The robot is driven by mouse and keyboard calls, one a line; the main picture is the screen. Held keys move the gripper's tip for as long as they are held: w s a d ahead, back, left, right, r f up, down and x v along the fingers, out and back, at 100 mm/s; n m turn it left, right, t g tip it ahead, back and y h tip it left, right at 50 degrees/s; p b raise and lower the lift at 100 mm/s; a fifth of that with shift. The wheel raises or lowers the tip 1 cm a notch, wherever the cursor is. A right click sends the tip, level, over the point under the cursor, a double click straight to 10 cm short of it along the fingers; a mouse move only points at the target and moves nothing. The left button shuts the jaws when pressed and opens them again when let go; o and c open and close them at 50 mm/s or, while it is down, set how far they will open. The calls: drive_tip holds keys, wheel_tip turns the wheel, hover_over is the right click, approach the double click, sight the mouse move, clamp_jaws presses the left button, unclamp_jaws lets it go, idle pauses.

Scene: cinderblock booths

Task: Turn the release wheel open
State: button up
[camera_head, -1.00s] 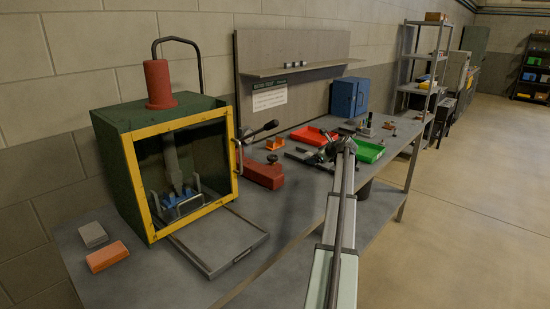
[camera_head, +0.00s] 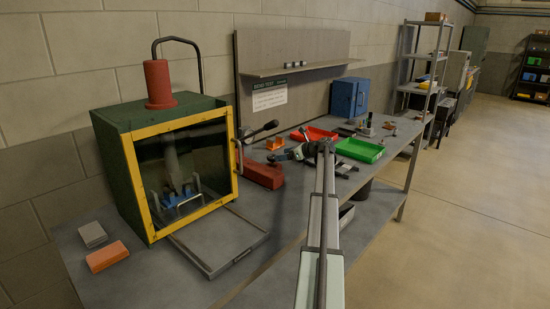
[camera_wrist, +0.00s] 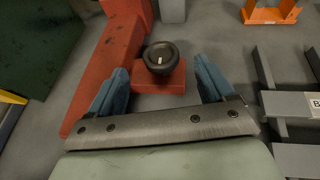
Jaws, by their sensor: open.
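A small dark round wheel (camera_wrist: 160,57) with a pale mark on its top sits on the red pump body in the wrist view. The red pump (camera_head: 262,175) lies on the bench right of the yellow-framed press box (camera_head: 183,176). My gripper (camera_wrist: 161,74) is open, with its two blue fingers on either side of the wheel in the picture. In the head view my gripper (camera_head: 278,156) is over the right end of the pump, and the wheel is largely hidden there.
A pump lever with a dark knob (camera_head: 271,125) rises behind my gripper. An orange bracket (camera_head: 275,144), red tray (camera_head: 314,135) and green tray (camera_head: 360,150) stand farther along the bench.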

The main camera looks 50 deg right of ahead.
sight(273, 159)
drive_tip(key=shift+x, duration=2.9)
drive_tip(key=shift+f, duration=0.1)
drive_tip(key=c, duration=1.1)
